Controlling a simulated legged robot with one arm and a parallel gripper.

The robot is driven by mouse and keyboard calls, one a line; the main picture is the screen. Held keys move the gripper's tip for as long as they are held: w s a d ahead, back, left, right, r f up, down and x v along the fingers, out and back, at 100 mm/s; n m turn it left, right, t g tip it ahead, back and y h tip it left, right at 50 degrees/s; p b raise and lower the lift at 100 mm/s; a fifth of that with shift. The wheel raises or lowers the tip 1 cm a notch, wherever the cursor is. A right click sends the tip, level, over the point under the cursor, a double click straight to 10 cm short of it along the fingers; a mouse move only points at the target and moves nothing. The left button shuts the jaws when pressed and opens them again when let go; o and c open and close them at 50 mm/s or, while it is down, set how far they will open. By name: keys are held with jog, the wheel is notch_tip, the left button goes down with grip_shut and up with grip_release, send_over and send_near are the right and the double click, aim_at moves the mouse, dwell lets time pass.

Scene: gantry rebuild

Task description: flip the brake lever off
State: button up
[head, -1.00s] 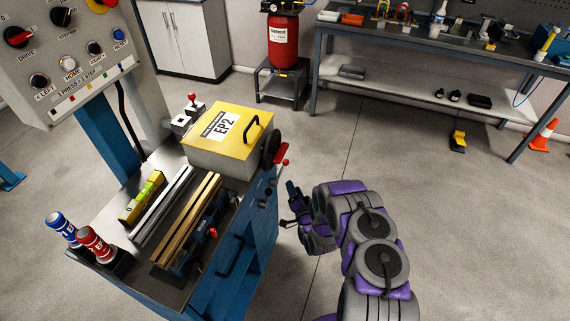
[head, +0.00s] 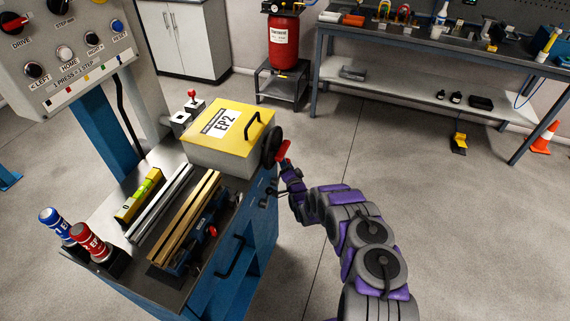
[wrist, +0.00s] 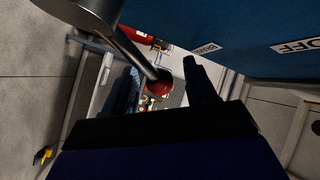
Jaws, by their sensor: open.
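The brake lever shows in the wrist view as a grey metal rod ending in a red ball knob (wrist: 161,84). The rod comes in from the upper left beside the blue cabinet side. White labels there read BRAKE and OFF (wrist: 297,46). In the head view a red part (head: 283,150) shows at the cabinet's right side, beside a black round wheel; the knob is not clear there. My gripper (head: 284,174) is right by this side, just below the red part. In the wrist view my gripper (wrist: 160,68) is open, its dark fingers on either side of the knob; contact cannot be told.
The blue cabinet (head: 255,235) carries a yellow-lidded box (head: 200,128), metal bars and red and blue cylinders. A control panel (head: 75,60) stands at left. A workbench (head: 430,45) and a red tank (head: 287,45) are behind.

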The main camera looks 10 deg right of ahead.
jog(key=shift+w+d, duration=0.55)
jog(key=shift+w, duration=0.1)
jog(key=shift+a, duration=0.55)
jog(key=shift+c, duration=1)
jog(key=shift+d, duration=0.35)
jog(key=c, duration=0.6)
jog(key=shift+a, duration=0.1)
grip_shut()
jog(key=shift+f, duration=0.1)
